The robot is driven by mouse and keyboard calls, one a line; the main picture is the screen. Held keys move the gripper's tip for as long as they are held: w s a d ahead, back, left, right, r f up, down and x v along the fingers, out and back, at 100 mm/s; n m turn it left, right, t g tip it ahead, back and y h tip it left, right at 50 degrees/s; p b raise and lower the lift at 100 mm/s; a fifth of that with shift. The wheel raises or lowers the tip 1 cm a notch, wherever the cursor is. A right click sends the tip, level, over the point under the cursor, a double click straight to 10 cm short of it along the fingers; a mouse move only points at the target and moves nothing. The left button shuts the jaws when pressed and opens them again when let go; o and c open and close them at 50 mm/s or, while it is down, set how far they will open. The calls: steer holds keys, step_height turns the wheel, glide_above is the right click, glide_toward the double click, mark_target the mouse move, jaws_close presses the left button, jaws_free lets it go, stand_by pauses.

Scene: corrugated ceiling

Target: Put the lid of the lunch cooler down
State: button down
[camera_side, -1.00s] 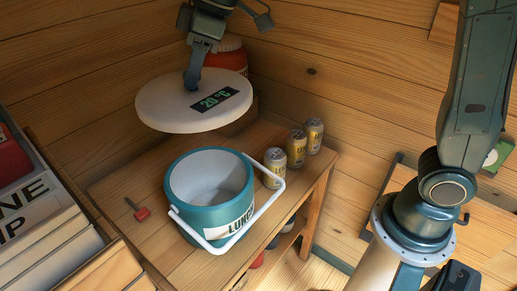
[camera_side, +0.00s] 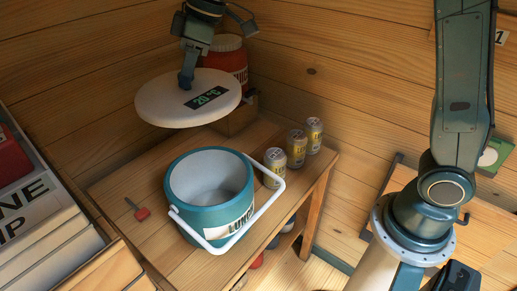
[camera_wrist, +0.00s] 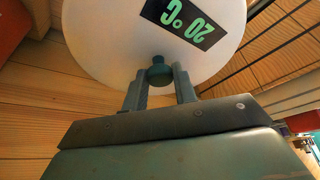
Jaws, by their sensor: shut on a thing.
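The lid is a white disc (camera_side: 160,104) with a dark display reading 20 °C. My gripper (camera_side: 187,82) is shut on the knob at the lid's middle and holds the lid in the air, slightly tilted, above and behind the cooler. In the wrist view the lid (camera_wrist: 105,35) fills the upper part, with my gripper's fingers (camera_wrist: 160,80) around its knob. The teal lunch cooler (camera_side: 190,217) stands open on the wooden bench, its pale inside showing empty. Its white handle (camera_side: 262,208) hangs down at the front right.
Several yellow cans (camera_side: 296,148) stand in a row right of the cooler. A red screwdriver-like tool (camera_side: 141,213) lies left of it. A red jar (camera_side: 226,58) stands behind the lid on a wooden block (camera_side: 238,118). Wooden walls close off the back.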

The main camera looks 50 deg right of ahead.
steer(key=w+d+f, duration=0.2)
steer(key=w, duration=0.1)
steer(key=w+d+f, duration=0.4)
steer(key=w, duration=0.1)
steer(key=shift+w, duration=0.35)
steer(key=w+d+f, duration=0.7)
steer(key=d+f, duration=0.1)
step_height(320, 180, down, 16)
steer(key=shift+s+r, duration=0.2)
steer(key=shift+f, duration=2.1)
steer(key=shift+d+f, duration=0.1)
steer(key=shift+f, duration=0.05)
steer(key=c, duration=1.1)
jaws_free()
